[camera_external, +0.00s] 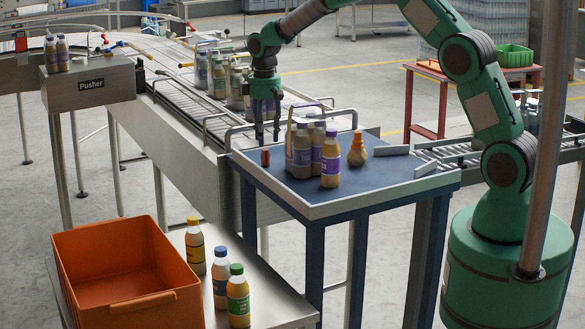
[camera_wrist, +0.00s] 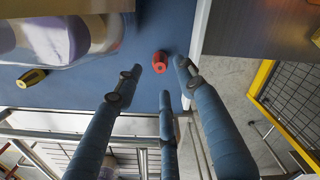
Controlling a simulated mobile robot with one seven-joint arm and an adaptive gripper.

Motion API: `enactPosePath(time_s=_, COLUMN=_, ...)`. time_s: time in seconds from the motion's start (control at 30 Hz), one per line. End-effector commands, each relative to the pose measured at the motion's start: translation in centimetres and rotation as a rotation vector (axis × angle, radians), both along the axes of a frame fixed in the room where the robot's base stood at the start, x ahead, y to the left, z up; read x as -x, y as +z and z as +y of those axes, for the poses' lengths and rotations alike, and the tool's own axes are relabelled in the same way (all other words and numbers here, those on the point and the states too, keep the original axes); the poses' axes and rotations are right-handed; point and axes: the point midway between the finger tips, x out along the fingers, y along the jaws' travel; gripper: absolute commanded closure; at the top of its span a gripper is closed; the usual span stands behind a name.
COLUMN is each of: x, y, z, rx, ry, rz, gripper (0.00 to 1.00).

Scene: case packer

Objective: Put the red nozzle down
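The red nozzle (camera_external: 265,157) is a small red piece on the blue table top (camera_external: 310,197), near its left corner. It also shows in the wrist view, where the red nozzle (camera_wrist: 160,62) sits on the blue surface near its edge. My gripper (camera_external: 267,140) is above the nozzle, with its fingers pointing down. In the wrist view the fingers of my gripper (camera_wrist: 158,76) are spread apart, and the nozzle appears between the tips. No finger visibly touches it. My gripper looks open and empty.
Several bottles (camera_external: 331,160) stand close right of the nozzle, with an orange-topped flask (camera_external: 357,150) beyond. A yellow-and-black piece (camera_wrist: 31,78) lies at left in the wrist view. A metal rail (camera_external: 240,126) borders the table's conveyor side. An orange crate (camera_external: 120,270) stands front left.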

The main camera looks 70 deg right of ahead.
Motion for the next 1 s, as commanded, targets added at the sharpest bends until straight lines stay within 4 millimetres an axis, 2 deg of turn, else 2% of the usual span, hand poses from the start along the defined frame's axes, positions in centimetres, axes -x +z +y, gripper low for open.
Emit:
enactPosePath(time_s=0.1, x=-0.1, y=2.0, z=0.0, rx=0.001, ry=0.0, rz=-0.003, gripper=0.6)
enactPosePath(time_s=0.2, x=0.0, y=3.1, z=0.0, rx=0.001, ry=0.0, rz=-0.001, gripper=0.6)
enactPosePath(time_s=0.4, x=0.0, y=4.5, z=0.0, rx=0.0, ry=0.0, rz=0.0, gripper=0.6)
enactPosePath(time_s=1.0, x=0.0, y=4.6, z=0.0, rx=0.0, ry=0.0, rz=0.0, gripper=0.6)
